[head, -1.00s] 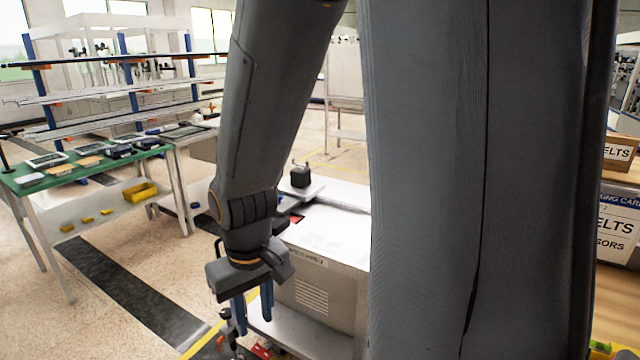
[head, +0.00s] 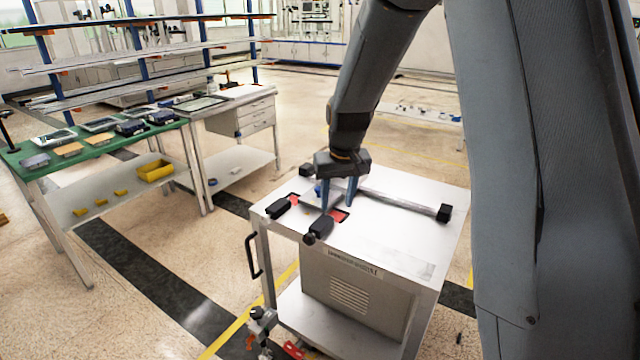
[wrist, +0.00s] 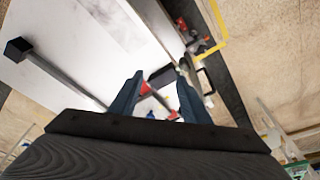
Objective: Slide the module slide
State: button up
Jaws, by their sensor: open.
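A white-topped cart (head: 400,238) bears a grey rail (head: 395,199) with black end blocks, and two black handle-like pieces, a left one (head: 281,207) and a front one (head: 320,229), each beside a red patch. I cannot tell for sure which of these is the module slide. My gripper (head: 337,207) points down over the cart's left part, its blue fingers apart, close to the front piece and its red patch. In the wrist view, my gripper (wrist: 157,80) is open with a red and black part (wrist: 146,88) between or beyond the fingers. Contact cannot be told.
The cart has a black side handle (head: 252,256) and a lower shelf. A green-topped table (head: 80,158) with devices and a yellow bin (head: 155,171) stands at the left, beside a drawer bench (head: 245,120).

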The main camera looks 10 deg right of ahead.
jog(key=t+p, duration=0.1)
jog(key=t, duration=0.1)
send_near(319, 188)
jog(key=shift+p+x, duration=1.3)
jog(key=shift+x, duration=2.75)
jog(key=shift+c, duration=0.2)
grip_shut()
